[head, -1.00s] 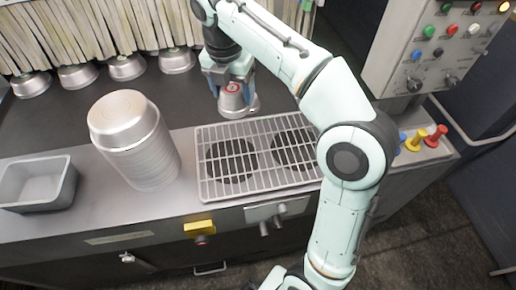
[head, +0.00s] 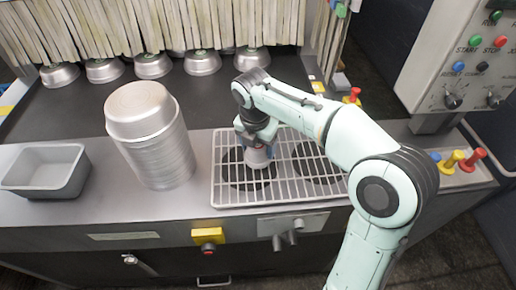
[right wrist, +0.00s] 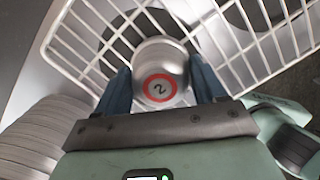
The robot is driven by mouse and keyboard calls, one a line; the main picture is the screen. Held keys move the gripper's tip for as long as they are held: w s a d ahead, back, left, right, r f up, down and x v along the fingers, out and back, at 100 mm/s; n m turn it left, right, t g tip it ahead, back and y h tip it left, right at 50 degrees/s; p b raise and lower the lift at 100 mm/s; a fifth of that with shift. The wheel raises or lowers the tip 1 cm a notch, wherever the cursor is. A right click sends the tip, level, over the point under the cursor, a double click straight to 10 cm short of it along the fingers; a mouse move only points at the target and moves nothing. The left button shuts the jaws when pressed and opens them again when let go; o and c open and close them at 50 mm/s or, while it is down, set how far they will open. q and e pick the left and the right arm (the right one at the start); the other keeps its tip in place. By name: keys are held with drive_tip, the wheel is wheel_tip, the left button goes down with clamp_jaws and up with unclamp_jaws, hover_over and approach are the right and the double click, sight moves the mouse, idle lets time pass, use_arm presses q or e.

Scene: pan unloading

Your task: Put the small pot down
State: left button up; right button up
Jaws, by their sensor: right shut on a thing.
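The small pot (head: 258,159) is silver and shows a red-ringed label with a 2 on its upturned end. My right gripper (head: 257,148) is shut on it, with a blue finger on each side. In the right wrist view the small pot (right wrist: 160,60) sits between the two fingers (right wrist: 161,88), with the white wire rack (right wrist: 85,42) beyond it. In the head view the pot is over the left part of the rack (head: 217,190). I cannot tell whether it touches the wires. My left gripper is not in view.
A tall stack of upturned silver pans (head: 155,140) stands left of the rack. A grey bin (head: 45,170) is further left. Several pans (head: 152,66) line the back of the dark belt (head: 90,100). Colored knobs (head: 452,160) stand at right. The rack's right side is clear.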

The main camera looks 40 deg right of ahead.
sight(256, 148)
drive_tip(key=shift+f, duration=0.35)
drive_tip(key=shift+f, duration=0.1)
drive_tip(key=o, duration=1)
drive_tip(key=r+p, duration=0.1)
drive_tip(key=r, duration=0.2)
drive_tip(key=a+r, duration=0.1)
drive_tip(key=r, duration=0.3)
drive_tip(key=r+p, duration=0.1)
drive_tip(key=r, duration=0.3)
drive_tip(key=shift+s+a+p, duration=0.15)
drive_tip(key=shift+p, duration=0.15)
drive_tip(key=shift+s+r, duration=0.1)
drive_tip(key=shift+r, duration=0.5)
drive_tip(key=shift+a, duration=0.1)
